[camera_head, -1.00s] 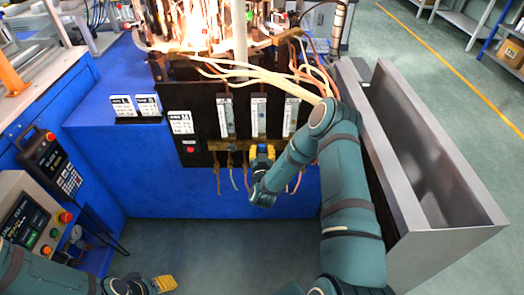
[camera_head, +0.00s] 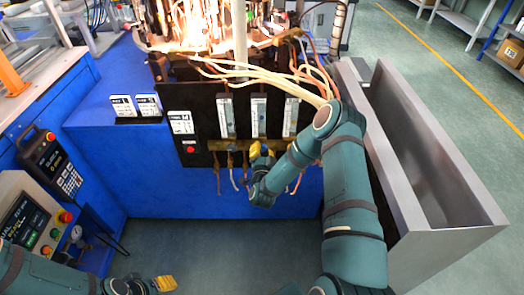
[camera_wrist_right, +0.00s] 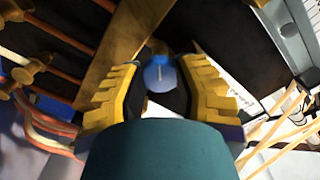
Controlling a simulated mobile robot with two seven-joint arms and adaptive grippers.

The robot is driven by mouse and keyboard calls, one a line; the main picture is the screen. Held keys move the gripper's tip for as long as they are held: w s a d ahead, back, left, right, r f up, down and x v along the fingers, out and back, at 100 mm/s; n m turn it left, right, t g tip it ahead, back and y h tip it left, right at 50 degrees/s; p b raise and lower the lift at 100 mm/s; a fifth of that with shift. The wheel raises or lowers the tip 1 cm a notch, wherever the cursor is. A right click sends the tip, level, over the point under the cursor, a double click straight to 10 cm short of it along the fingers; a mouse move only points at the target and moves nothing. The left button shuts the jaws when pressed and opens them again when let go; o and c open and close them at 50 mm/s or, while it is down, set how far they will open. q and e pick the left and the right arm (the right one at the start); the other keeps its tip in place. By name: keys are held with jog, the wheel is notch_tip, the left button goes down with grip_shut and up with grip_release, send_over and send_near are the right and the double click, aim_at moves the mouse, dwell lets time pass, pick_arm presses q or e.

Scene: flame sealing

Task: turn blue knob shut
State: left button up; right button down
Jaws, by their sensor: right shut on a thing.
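The blue knob (camera_wrist_right: 160,75) shows in the right wrist view with a pale line on its face. It sits between the two yellow-backed fingers of my right gripper (camera_wrist_right: 160,92), which is shut on it. In the head view my right gripper (camera_head: 262,152) is at the brass manifold bar (camera_head: 237,145), below the middle flow tube (camera_head: 258,115). The knob is hidden there by my fingers and wrist. My left gripper (camera_head: 160,285) is low at the bottom left, away from the panel, and its opening is not clear.
Flow tubes stand on the black panel (camera_head: 205,120), with hoses hanging below. Bright flames (camera_head: 195,25) burn above, and pale cables (camera_head: 270,70) droop near my right arm. A grey metal trough (camera_head: 440,150) stands right. A control box (camera_head: 30,225) stands left. Floor before the blue cabinet is clear.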

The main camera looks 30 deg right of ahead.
jog(key=m, duration=1.1)
jog(key=shift+a+r, duration=0.1)
jog(key=shift+w, duration=0.1)
dwell(0.4)
jog(key=c, duration=0.6)
grip_release()
jog(key=shift+o, duration=0.2)
jog(key=v, duration=1.2)
